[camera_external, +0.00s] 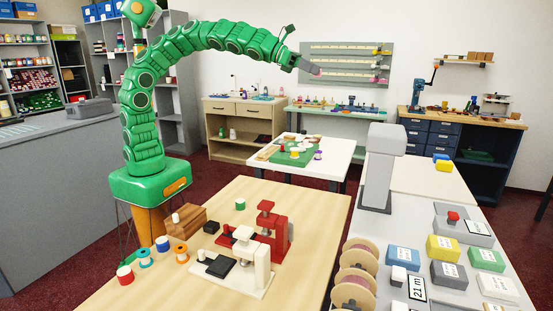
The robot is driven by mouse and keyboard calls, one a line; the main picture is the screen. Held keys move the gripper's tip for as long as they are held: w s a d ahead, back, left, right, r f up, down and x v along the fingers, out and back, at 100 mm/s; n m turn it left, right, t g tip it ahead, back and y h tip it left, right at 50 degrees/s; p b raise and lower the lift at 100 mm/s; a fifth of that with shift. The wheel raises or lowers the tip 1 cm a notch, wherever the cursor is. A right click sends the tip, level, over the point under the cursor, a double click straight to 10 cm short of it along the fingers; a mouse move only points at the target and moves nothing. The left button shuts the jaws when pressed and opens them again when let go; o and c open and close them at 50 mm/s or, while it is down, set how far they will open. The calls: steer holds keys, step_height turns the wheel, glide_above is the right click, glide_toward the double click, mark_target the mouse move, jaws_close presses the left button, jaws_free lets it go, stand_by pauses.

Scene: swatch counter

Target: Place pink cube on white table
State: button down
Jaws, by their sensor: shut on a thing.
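My green arm arches up from its base and reaches right across the back of the room. My gripper (306,65) is at its end, high up, in front of the wall rack. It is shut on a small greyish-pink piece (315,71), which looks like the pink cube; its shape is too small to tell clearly. The white table (338,163) stands in the middle of the room, below my gripper in the picture. A green mat (297,156) with several small things lies on it.
A wooden table (310,225) in front holds spools, a red press (274,235) and a white press (263,262). A grey counter (420,235) at the right bears several coloured boxes and a grey post (380,170). The white table's right part looks bare.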

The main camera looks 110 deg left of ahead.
steer(key=s+a+n+g+y, duration=0.2)
steer(key=a+n+g+y, duration=0.2)
steer(key=a+n+y, duration=0.7)
steer(key=s+a+r+n+g, duration=0.5)
steer(key=s+a+g, duration=0.2)
steer(key=a, duration=0.5)
steer(key=shift+r+g+y, duration=0.2)
steer(key=shift+g+y, duration=0.2)
steer(key=shift+g, duration=0.6)
steer(key=shift+s+a+r, duration=0.1)
steer(key=shift+s+r, duration=0.1)
steer(key=shift+s, duration=0.1)
glide_above(328, 166)
steer(key=shift+f, duration=23.45)
steer(key=shift+w+f+n, duration=0.1)
steer(key=shift+f+n, duration=0.2)
steer(key=shift+f, duration=1.15)
